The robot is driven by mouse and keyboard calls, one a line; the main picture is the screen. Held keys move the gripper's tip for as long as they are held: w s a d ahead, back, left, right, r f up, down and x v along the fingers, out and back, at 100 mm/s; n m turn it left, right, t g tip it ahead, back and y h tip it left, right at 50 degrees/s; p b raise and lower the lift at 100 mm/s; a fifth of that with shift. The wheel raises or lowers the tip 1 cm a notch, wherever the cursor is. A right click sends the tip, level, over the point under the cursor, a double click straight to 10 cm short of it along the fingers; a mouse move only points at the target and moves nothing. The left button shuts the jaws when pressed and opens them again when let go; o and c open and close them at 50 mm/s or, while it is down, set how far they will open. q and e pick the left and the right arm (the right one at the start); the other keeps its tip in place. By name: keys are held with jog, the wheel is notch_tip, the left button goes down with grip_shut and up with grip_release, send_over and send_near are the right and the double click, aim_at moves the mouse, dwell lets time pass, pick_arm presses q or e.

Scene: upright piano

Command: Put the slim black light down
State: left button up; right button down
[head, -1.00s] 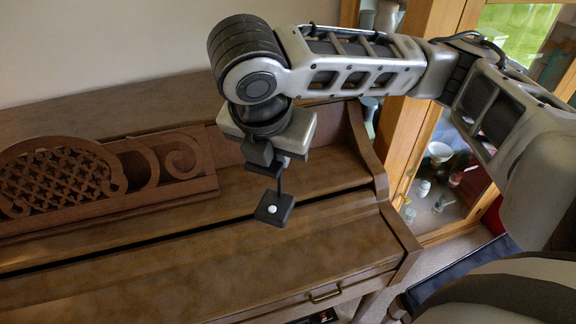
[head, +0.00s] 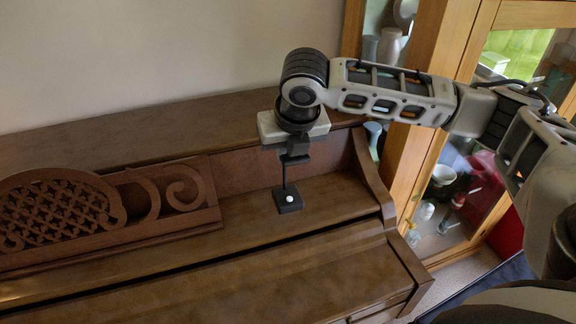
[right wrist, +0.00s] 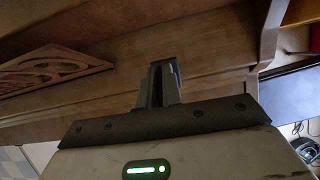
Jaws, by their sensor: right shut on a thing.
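The slim black light (head: 288,199) has a square black base with a small white button and a thin upright stem. My right gripper (head: 293,160) is shut on the top of it and holds it upright, base down. The base shows over the upper ledge of the brown piano (head: 240,233), right of the carved music stand. I cannot tell whether the base touches the wood. In the right wrist view the dark fingers (right wrist: 163,84) are close together, and the light is hard to make out. My left gripper is out of view.
The carved music stand (head: 62,212) is left of the light. The piano's raised right side (head: 372,178) stands to its right. The ledge around the base looks clear. A wooden glass cabinet (head: 424,135) with vessels is beyond on the right.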

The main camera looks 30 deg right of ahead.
jog(key=shift+w+d+f, duration=0.25)
jog(key=shift+w+f, duration=0.15)
jog(key=shift+f, duration=0.15)
jog(key=shift+w+d+f, duration=0.25)
jog(key=shift+w+f, duration=0.15)
jog(key=shift+f, duration=0.15)
jog(key=f, duration=0.3)
jog(key=shift+w+d+f, duration=0.2)
jog(key=shift+w+f, duration=0.05)
jog(key=shift+f, duration=0.25)
jog(key=c, duration=1.6)
grip_release()
jog(key=shift+o, duration=0.2)
jog(key=v, duration=1.2)
